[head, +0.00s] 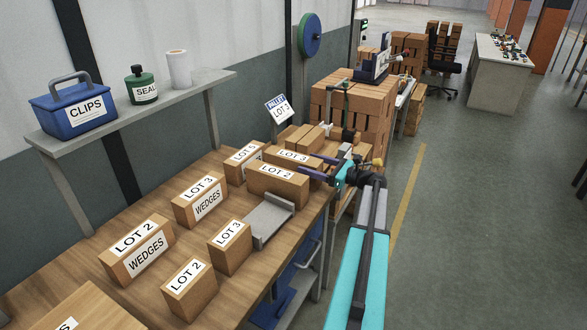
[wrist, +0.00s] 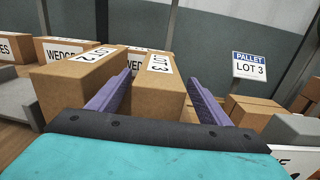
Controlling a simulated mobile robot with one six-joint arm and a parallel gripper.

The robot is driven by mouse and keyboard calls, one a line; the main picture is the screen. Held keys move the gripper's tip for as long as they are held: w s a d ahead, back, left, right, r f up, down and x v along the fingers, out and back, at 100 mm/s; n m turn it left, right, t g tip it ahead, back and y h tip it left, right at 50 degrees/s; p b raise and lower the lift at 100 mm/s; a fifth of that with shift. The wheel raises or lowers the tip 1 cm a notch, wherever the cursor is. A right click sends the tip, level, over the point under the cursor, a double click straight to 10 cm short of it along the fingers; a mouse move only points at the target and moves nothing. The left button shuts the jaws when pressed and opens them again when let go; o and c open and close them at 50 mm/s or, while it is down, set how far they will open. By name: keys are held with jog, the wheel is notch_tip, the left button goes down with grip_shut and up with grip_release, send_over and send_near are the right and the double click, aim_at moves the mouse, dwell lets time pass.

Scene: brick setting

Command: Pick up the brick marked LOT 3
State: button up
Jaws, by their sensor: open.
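A plain brick labelled LOT 3 (head: 296,157) lies on the wooden bench near its far right end; it also shows in the wrist view (wrist: 158,65). A LOT 2 brick (head: 278,185) lies close beside it, on the left in the wrist view (wrist: 75,80). My gripper (head: 313,166) is open at the bench's right edge. In the wrist view its purple fingers (wrist: 160,77) point at the LOT 3 brick, one to each side, the left one near the LOT 2 brick. Contact cannot be told. Another plain LOT 3 brick (head: 231,246) stands nearer the front.
LOT 3 WEDGES (head: 200,201), LOT 2 WEDGES (head: 138,250) and LOT 2 (head: 188,290) bricks stand on the bench (head: 95,285). A grey metal tray (head: 268,219) lies near its edge. A PALLET LOT 3 sign (head: 280,109) rises behind, with stacked bricks (head: 355,105) beyond.

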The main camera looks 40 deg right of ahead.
aim_at(299, 160)
jog(key=p+x, duration=0.2)
jog(key=x, duration=0.2)
jog(key=shift+a+r, duration=0.15)
jog(key=shift+w+a, duration=0.15)
jog(key=shift+w, duration=0.4)
jog(key=shift+c, duration=0.4)
grip_shut()
